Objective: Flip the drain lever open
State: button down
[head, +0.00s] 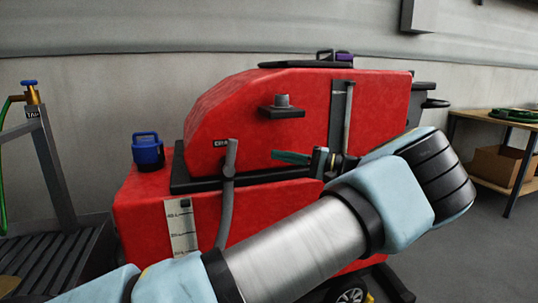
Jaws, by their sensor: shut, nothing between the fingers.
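The drain lever (231,157) is a grey bar standing nearly upright on the front of the red machine, beside a partly covered label that seems to read DRAIN. Its lower end meets a dark joint, with a grey hose (224,215) hanging below. My gripper (276,155) shows to the right of the lever, its narrow teal fingers pointing left towards it. The fingers look shut and empty, and a gap shows between them and the lever.
The red scrubber tank (240,105) carries a black shelf with a grey knob (282,100) above my gripper. A dark rack (50,170) stands far left, and a wooden table (490,118) at right.

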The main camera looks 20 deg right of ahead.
jog(key=shift+v, duration=2)
jog(key=shift+f, duration=0.1)
